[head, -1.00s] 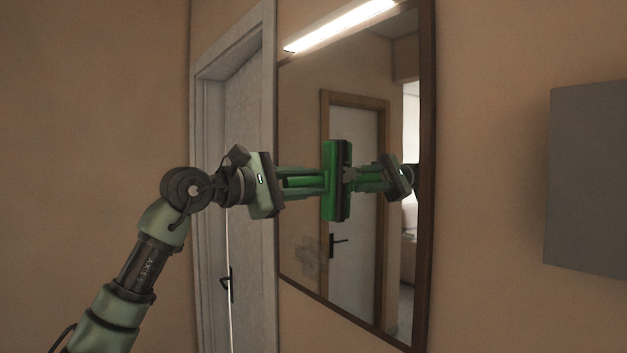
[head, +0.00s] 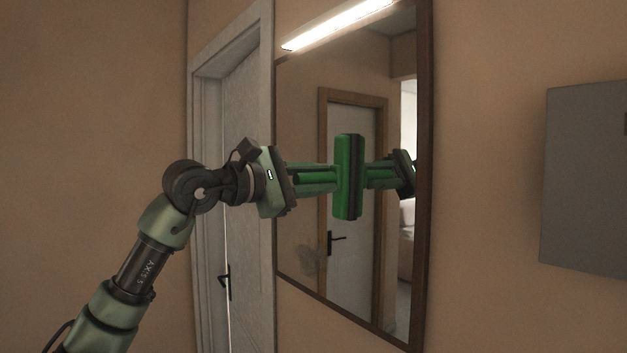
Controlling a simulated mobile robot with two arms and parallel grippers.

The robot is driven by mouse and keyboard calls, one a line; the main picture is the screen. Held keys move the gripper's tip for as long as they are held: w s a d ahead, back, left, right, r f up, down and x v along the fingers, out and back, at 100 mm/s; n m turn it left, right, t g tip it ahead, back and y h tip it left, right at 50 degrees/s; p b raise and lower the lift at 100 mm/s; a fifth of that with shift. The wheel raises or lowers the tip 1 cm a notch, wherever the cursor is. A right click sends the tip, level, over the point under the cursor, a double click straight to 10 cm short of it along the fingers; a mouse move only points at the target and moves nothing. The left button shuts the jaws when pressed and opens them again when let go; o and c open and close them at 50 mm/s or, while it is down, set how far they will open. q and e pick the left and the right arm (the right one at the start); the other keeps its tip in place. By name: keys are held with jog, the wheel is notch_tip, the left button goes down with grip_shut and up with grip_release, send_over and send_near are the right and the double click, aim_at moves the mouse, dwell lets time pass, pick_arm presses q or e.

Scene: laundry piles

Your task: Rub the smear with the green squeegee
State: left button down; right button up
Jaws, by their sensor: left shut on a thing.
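The green squeegee (head: 345,177) is in front of the mirror (head: 300,110), its head upright and its handle pointing left. My left gripper (head: 308,180) is shut on the squeegee's handle. The squeegee's head is close to the glass; I cannot tell whether it touches. The smear (head: 308,262) is a faint grey patch low on the left part of the mirror, below and left of the squeegee's head. A reflection of the gripper and squeegee shows to the right of the head. My right gripper is not in view.
The mirror has a dark frame (head: 426,180) and hangs on a tan wall. A bright light strip (head: 335,25) is at its top. A grey door (head: 235,150) stands left of it. A grey panel (head: 585,180) is on the wall at the right.

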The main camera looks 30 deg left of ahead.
pick_arm(q)
jog(key=shift+s+d, duration=1.35)
jog(key=shift+d, duration=1.85)
jog(key=shift+w+a+r, duration=0.1)
jog(key=shift+w+a, duration=0.25)
jog(key=shift+a, duration=0.45)
jog(key=shift+w+a+f, duration=0.1)
jog(key=shift+w+a, duration=0.25)
jog(key=shift+a, duration=0.5)
jog(key=shift+w+a+r, duration=0.1)
jog(key=shift+w+a, duration=0.25)
jog(key=shift+a, duration=0.45)
jog(key=shift+w+a+p, duration=0.15)
jog(key=shift+w+a, duration=0.1)
jog(key=shift+a, duration=0.3)
jog(key=shift+w+a+p, duration=0.15)
jog(key=shift+w+a, duration=0.05)
jog(key=shift+a, duration=0.3)
jog(key=shift+w+a+p, duration=0.25)
jog(key=shift+a+p, duration=0.05)
jog(key=shift+a, duration=0.35)
jog(key=shift+w+a, duration=0.2)
jog(key=shift+a, duration=0.35)
jog(key=shift+w+a, duration=0.2)
jog(key=shift+a, duration=0.3)
jog(key=shift+s, duration=0.1)
jog(key=shift+b+v, duration=1.05)
jog(key=shift+v, duration=1.8)
